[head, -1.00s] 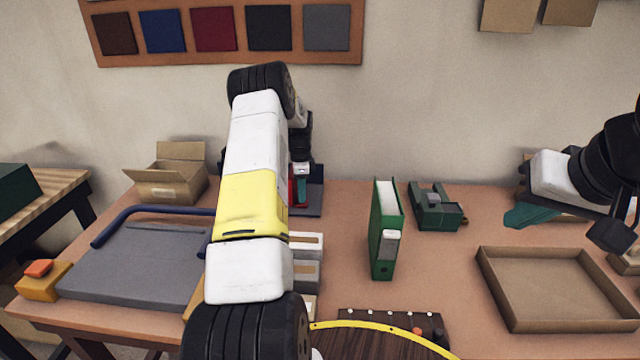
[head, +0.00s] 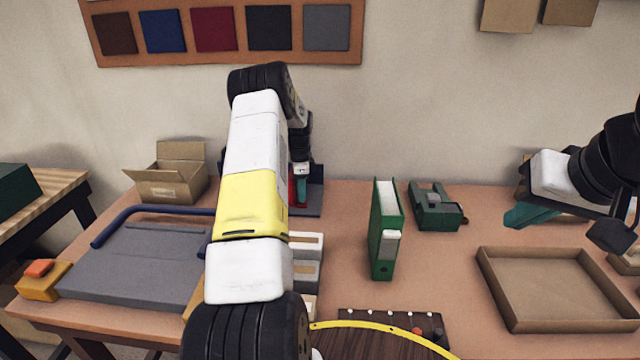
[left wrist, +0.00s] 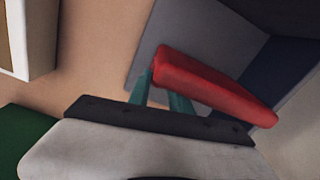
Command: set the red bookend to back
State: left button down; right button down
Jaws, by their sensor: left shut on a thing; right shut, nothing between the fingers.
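The red bookend (left wrist: 215,85) shows large in the left wrist view, lying across the teal fingertips. In the head view only a thin strip of the red bookend (head: 292,188) shows beside my arm. My left gripper (head: 301,190) is shut on it at the back of the table. Its fingers (left wrist: 165,90) also show in the left wrist view. A grey plate with a dark upright part (head: 314,203) is under and behind the bookend. I cannot tell whether the bookend touches it. My right gripper (head: 528,214) is shut and empty above the right side of the table.
My left arm hides much of the table's middle left. A green binder (head: 385,235) and a green tape dispenser (head: 436,207) stand to the right. A shallow cardboard tray (head: 555,322) is at the right. An open carton (head: 172,188) and a grey trimmer (head: 130,268) are at the left.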

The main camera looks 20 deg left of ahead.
dwell(0.4)
pick_arm(q)
jog(key=shift+w+d, duration=0.3)
jog(key=shift+d, duration=0.7)
jog(key=shift+w+d, duration=0.25)
jog(key=shift+d, duration=0.75)
jog(key=c, duration=1.2)
grip_release()
jog(key=shift+o, duration=0.2)
jog(key=shift+r, duration=0.15)
jog(key=shift+r, duration=0.35)
notch_tip(320, 180, up, 7)
